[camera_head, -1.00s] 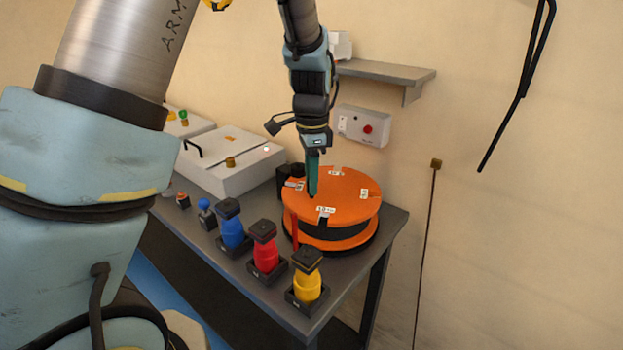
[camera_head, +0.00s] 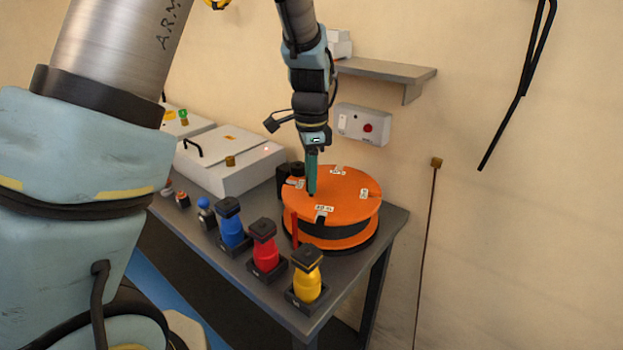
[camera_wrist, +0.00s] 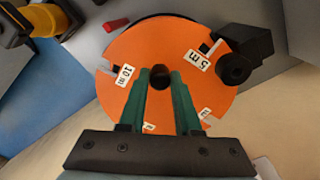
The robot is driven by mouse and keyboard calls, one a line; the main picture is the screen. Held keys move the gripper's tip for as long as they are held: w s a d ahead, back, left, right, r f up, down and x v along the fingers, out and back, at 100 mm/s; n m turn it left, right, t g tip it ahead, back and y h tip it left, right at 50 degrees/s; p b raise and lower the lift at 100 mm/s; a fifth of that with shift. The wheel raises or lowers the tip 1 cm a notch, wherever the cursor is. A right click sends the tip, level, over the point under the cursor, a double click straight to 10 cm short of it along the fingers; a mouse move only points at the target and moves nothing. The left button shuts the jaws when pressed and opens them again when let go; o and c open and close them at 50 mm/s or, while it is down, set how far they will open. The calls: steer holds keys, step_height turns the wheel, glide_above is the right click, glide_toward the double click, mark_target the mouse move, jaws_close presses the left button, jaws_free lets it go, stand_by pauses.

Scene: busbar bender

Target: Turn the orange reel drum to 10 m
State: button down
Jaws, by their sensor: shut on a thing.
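The orange reel drum (camera_head: 345,186) lies flat on the bench corner, with white labels around its top. In the wrist view the drum (camera_wrist: 180,104) shows a "10 m" label (camera_wrist: 124,75) at left and a "5 m" label (camera_wrist: 199,60) at upper right, near a black block (camera_wrist: 243,55). Two more labels lie nearer the gripper, too small to read. A red upright post (camera_head: 295,231) stands at the drum's front left, between two labels. My gripper (camera_head: 312,192) points down, its green fingers (camera_wrist: 162,90) shut on a dark round knob (camera_wrist: 160,77) on the drum top.
Blue (camera_head: 232,230), red (camera_head: 265,252) and yellow (camera_head: 307,283) bottle-like pieces stand along the bench front. A white machine (camera_head: 235,167) lies behind left. A wall box with a red button (camera_head: 367,128) and a shelf (camera_head: 385,70) are behind the arm.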

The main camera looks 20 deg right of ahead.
steer(key=shift+w+a+f+m+b, duration=0.15)
steer(key=shift+w+m+b, duration=0.4)
steer(key=shift+m, duration=0.45)
steer(key=m, duration=0.1)
steer(key=w+m, duration=0.1)
steer(key=shift+w+d+m, duration=0.1)
steer(key=shift+d+m, duration=0.15)
steer(key=shift+m, duration=0.15)
steer(key=c, duration=0.6)
jaws_free()
steer(key=shift+r, duration=0.2)
step_height(320, 180, up, 11)
steer(key=b, duration=0.2)
steer(key=shift+f, duration=0.15)
steer(key=shift+a, duration=0.1)
